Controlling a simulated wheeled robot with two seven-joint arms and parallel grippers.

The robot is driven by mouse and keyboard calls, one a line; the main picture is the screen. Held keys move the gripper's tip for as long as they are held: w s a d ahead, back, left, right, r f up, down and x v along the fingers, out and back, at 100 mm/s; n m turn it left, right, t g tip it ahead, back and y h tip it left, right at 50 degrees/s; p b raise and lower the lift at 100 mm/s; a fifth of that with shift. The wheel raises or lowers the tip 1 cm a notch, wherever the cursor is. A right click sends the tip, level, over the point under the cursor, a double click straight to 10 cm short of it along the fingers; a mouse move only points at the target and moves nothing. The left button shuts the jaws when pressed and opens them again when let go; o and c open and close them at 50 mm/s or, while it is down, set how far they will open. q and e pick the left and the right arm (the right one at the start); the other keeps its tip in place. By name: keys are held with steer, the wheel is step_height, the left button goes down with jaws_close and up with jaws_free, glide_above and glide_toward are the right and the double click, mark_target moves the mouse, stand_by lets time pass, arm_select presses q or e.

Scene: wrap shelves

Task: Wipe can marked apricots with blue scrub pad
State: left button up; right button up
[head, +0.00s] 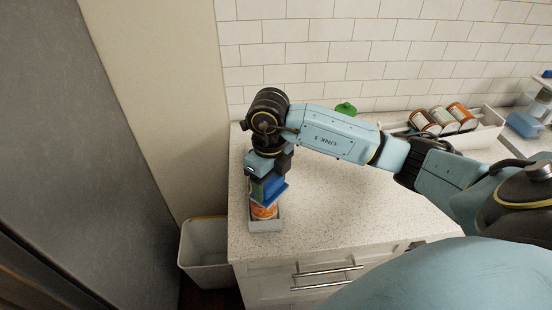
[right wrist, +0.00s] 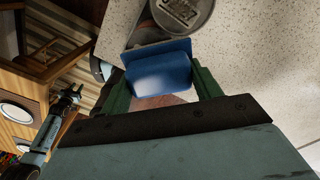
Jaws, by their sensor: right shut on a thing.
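My right gripper (head: 268,178) is shut on the blue scrub pad (head: 271,190), just above a can (head: 264,211) with an orange-red label. In the right wrist view the pad (right wrist: 160,70) sits between the two green fingers of the gripper (right wrist: 162,90). A round grey metal lid (right wrist: 183,14) with raised marks shows beyond the pad. The pad and gripper hide part of the can in the head view, and its label is too small to read. I cannot tell whether the pad touches it. A dark arm end (right wrist: 70,96), apparently my left gripper, is small in the right wrist view.
The can stands in a small grey tray (head: 266,226) at the counter's (head: 320,215) left front corner. A bin (head: 203,245) stands below, to the left. Several cans (head: 443,119) lie in a white rack at the back right. A green object (head: 346,108) is behind my arm.

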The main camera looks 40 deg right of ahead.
steer(key=shift+d+r+p, duration=0.15)
steer(key=shift+r+p, duration=0.15)
steer(key=shift+p, duration=0.05)
steer(key=shift+r+p, duration=0.3)
steer(key=shift+r, duration=0.55)
step_height(320, 180, up, 2)
steer(key=shift+r+p, duration=0.1)
steer(key=shift+p, duration=0.7)
steer(key=shift+r+p, duration=1.15)
steer(key=shift+r, duration=0.6)
steer(key=shift+f, duration=0.15)
